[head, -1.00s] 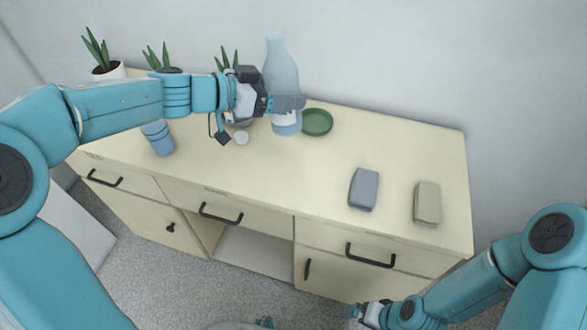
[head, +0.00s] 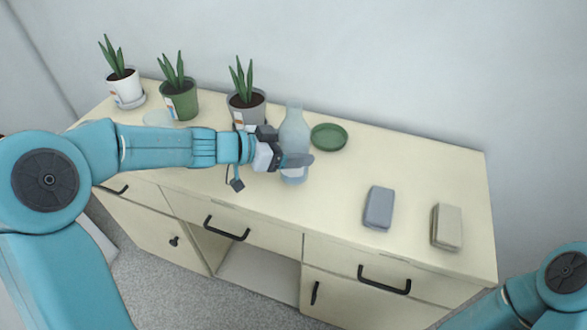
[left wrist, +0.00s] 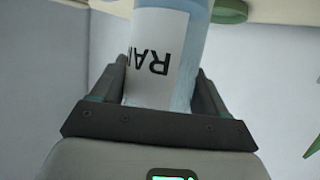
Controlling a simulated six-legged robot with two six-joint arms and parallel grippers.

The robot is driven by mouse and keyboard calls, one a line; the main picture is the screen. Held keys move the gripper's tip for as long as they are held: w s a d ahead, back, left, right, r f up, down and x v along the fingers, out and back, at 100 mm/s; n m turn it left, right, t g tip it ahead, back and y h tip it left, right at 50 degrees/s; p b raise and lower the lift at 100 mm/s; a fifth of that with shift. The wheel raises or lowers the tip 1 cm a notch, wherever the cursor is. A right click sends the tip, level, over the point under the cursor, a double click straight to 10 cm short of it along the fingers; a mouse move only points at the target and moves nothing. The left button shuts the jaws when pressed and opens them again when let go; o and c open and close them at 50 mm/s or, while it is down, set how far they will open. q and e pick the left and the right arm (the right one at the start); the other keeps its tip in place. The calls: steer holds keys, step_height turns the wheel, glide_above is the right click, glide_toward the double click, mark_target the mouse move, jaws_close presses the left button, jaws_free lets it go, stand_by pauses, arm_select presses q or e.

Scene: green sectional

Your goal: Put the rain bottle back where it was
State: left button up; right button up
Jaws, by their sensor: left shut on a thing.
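The rain bottle (head: 294,130) is pale translucent blue, with a white label reading "RA..." upside down in the left wrist view (left wrist: 155,60). My left gripper (head: 297,161) is shut around its lower body, with one finger on each side in the left wrist view. The bottle is upright over the dresser top, left of and in front of the green saucer (head: 329,137). I cannot tell whether its base touches the top. My right gripper is out of view; only part of that arm shows at the lower right.
Potted plants in white (head: 127,90), green (head: 180,101) and grey (head: 246,108) pots line the dresser's (head: 340,190) back left. A clear saucer (head: 158,118) lies before them. Blue-grey (head: 378,208) and beige (head: 446,227) blocks lie right. The middle right is clear.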

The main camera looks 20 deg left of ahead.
arm_select(q)
step_height(320, 180, down, 5)
steer(key=shift+f+b, duration=0.15)
steer(key=shift+b, duration=0.7)
steer(key=o, duration=1.2)
steer(key=shift+f, duration=0.1)
steer(key=shift+c, duration=0.2)
steer(key=shift+s+r, duration=0.1)
steer(key=shift+r, duration=0.2)
steer(key=p+v, duration=0.2)
steer(key=v, duration=0.9)
steer(key=shift+s+a, duration=0.3)
